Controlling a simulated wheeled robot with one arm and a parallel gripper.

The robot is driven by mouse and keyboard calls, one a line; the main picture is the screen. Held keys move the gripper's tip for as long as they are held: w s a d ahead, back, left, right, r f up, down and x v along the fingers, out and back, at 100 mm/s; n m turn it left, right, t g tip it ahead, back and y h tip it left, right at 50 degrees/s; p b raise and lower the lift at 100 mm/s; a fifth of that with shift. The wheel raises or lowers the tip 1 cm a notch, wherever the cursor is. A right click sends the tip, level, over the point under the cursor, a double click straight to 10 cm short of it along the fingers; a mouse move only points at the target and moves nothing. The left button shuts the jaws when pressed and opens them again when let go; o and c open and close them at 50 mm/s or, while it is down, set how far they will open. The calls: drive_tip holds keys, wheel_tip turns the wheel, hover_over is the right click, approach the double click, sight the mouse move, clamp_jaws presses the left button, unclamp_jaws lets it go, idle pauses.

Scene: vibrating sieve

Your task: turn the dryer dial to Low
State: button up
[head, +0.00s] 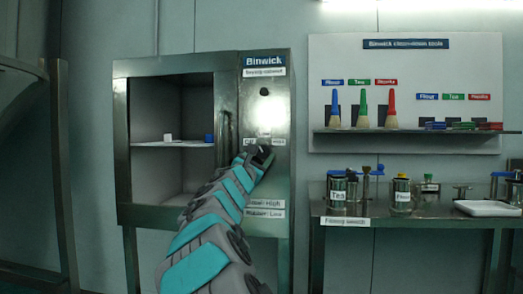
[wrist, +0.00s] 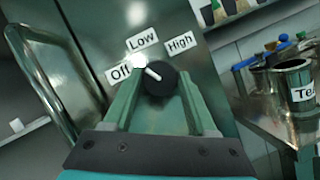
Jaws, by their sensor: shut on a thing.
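The dryer (head: 178,216) is a steel cabinet with an open compartment on its left and a control panel on its right. Its black dial (wrist: 161,84) shows in the wrist view between the fingers of my gripper (wrist: 160,90), which is shut on it. The dial's white pointer (wrist: 152,74) points up and left, between the Off label (wrist: 120,74) and the Low label (wrist: 141,40). The High label (wrist: 179,43) is to the upper right. In the head view my gripper (head: 261,155) covers most of the dial.
A handle (wrist: 40,75) stands out left of the panel. White and blue items sit on the compartment shelf (head: 172,143). A bench (head: 400,222) with jars and a white tray (head: 488,208) stands at the right, below a wall board with brushes.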

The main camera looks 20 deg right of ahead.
drive_tip(key=m+g+p, duration=0.1)
drive_tip(key=m, duration=0.2)
drive_tip(key=m+g+p, duration=0.1)
drive_tip(key=m+g, duration=0.1)
drive_tip(key=m, duration=0.2)
drive_tip(key=shift+a+r+h, duration=0.1)
drive_tip(key=shift+r+h, duration=0.1)
drive_tip(key=shift+h, duration=0.1)
drive_tip(key=shift+m, duration=0.3)
drive_tip(key=o, duration=1.4)
drive_tip(key=shift+c, duration=0.2)
drive_tip(key=b+v, duration=0.1)
drive_tip(key=v, duration=0.6)
drive_tip(key=shift+s+a+f, duration=0.15)
drive_tip(key=shift+s+a, duration=0.05)
drive_tip(key=shift+a, duration=0.1)
